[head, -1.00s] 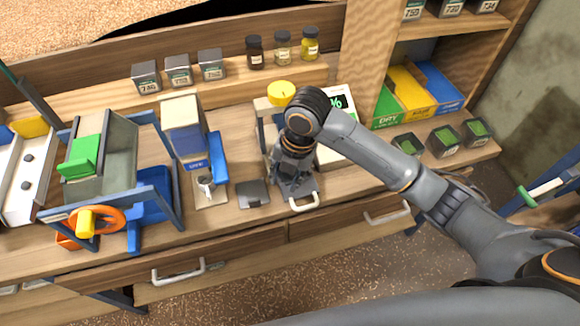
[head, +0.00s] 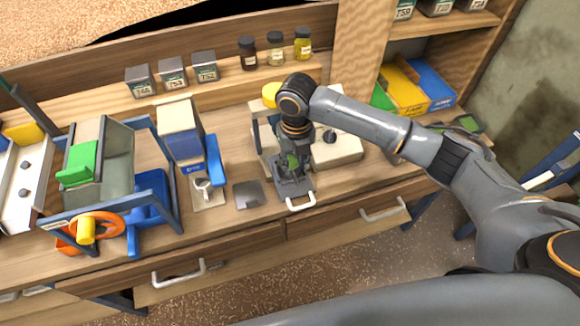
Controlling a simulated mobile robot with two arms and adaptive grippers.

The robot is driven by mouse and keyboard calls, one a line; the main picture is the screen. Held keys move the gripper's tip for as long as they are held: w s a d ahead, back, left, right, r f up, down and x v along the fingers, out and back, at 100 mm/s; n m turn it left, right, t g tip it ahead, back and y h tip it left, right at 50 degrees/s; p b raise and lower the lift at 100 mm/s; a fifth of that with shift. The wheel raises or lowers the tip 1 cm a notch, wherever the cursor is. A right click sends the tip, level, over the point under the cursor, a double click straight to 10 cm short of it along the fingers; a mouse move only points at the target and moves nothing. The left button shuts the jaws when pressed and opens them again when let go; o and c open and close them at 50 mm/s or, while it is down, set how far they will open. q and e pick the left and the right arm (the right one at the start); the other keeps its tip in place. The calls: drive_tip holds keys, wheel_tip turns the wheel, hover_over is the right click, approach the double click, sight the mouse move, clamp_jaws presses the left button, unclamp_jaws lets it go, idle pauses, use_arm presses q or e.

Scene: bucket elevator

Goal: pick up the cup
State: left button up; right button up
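A small white cup (head: 203,187) sits on a pale base below a blue and white dispenser (head: 181,135), at the left of the middle of the bench. My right gripper (head: 293,188) points down over the bench, to the right of the cup and apart from it. A flat dark grey plate (head: 249,194) lies between them. The gripper's fingers are small and dark against the bench parts, so I cannot tell whether they are open or shut. My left gripper is not in view.
A stand with a yellow top (head: 270,93) and a pale box (head: 338,150) are close behind my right arm. A blue-framed machine with an orange wheel (head: 87,228) stands left of the cup. Drawers with white handles (head: 179,272) line the bench front.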

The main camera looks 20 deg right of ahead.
sight(294, 173)
wheel_tip(294, 173, down, 4)
drive_tip(key=shift+w+a+f+p, duration=0.1)
drive_tip(key=shift+w+p, duration=0.05)
drive_tip(key=shift+p, duration=0.7)
drive_tip(key=shift+f, duration=0.55)
clamp_jaws()
